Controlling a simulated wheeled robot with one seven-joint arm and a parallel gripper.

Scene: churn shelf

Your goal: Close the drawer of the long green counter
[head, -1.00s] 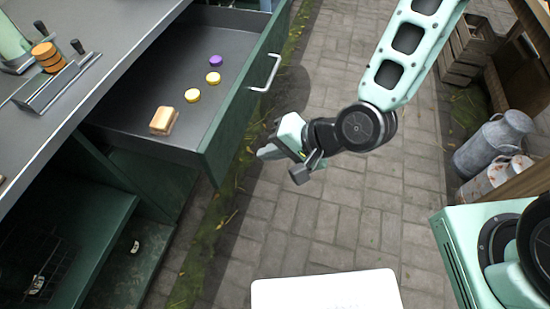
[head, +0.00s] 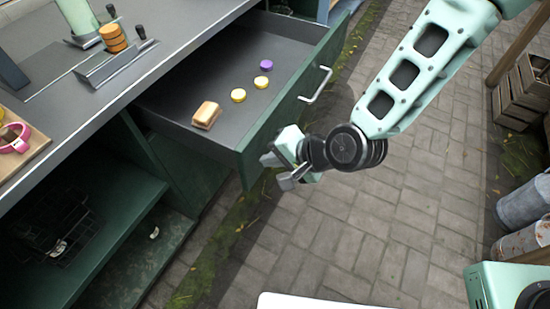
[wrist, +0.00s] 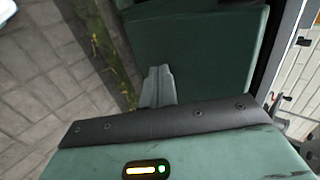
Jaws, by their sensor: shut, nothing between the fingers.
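The long green counter (head: 108,82) fills the left of the head view. Its drawer (head: 190,92) stands pulled out, with a green front (head: 292,100) and a pale bar handle (head: 317,86). Inside lie a tan block (head: 206,115), two yellow discs (head: 238,95) and a purple piece (head: 266,65). My gripper (head: 275,172) is shut and empty, low beside the near end of the drawer front. I cannot tell whether it touches it. In the wrist view my fingers (wrist: 158,88) point at a green panel (wrist: 195,50), and their tips appear close to it.
The countertop carries an orange stack (head: 113,38) on a grey stand and a pink ring (head: 14,137) on a board. Open shelves lie below. Wooden crates (head: 522,92) and metal churns (head: 525,205) stand at the right. The paving between is clear.

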